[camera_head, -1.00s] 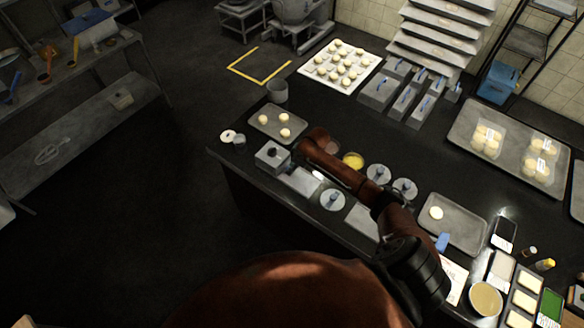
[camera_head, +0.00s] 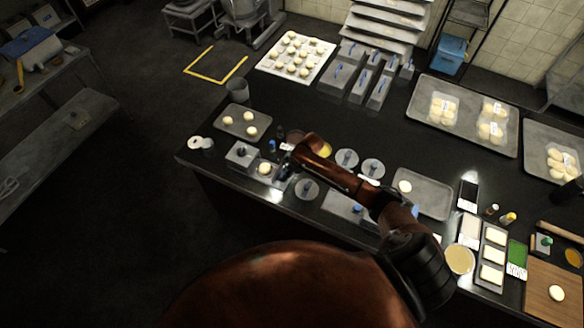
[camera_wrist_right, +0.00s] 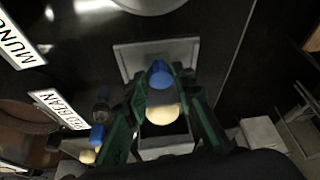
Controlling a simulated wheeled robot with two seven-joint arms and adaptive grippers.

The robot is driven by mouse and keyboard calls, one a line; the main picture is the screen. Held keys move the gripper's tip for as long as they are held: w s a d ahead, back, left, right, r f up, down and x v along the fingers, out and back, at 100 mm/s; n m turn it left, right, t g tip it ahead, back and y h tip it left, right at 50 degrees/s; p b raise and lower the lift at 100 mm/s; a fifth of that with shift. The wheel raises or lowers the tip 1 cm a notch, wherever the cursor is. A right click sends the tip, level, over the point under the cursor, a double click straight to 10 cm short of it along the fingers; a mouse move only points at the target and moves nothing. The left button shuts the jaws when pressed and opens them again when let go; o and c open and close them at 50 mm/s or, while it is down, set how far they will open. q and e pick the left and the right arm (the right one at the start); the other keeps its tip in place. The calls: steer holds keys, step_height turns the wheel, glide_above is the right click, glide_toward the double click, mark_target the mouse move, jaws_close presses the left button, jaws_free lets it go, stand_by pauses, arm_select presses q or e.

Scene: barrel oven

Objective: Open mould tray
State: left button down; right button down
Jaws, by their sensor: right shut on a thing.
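My right gripper (camera_head: 284,169) reaches over the near part of the dark counter, and its green fingers (camera_wrist_right: 160,85) show in the right wrist view. They are shut around a blue handle (camera_wrist_right: 160,73), which stands in front of a flat grey metal plate (camera_wrist_right: 128,58). A pale dough ball (camera_wrist_right: 164,114) shows just below the handle, over a dark opening in a grey metal mould tray (camera_wrist_right: 165,150). In the head view the dough ball (camera_head: 265,168) lies left of the gripper, beside a metal box with a dark knob (camera_head: 238,158). The fingers hide part of the tray.
A tray with dough balls (camera_head: 240,128) lies behind left. Another tray (camera_head: 428,203) lies right. Several blue-handled metal boxes (camera_head: 352,78) stand at the back. Labels show in the wrist view.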

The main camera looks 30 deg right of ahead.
steer(key=shift+s+d, duration=0.15)
steer(key=shift+s, duration=0.05)
steer(key=c, duration=1.7)
jaws_free()
steer(key=shift+o, duration=0.5)
arm_select(q)
steer(key=shift+s, duration=0.55)
arm_select(e)
steer(key=v, duration=1.2)
steer(key=shift+w, duration=0.1)
arm_select(q)
steer(key=shift+d, duration=0.1)
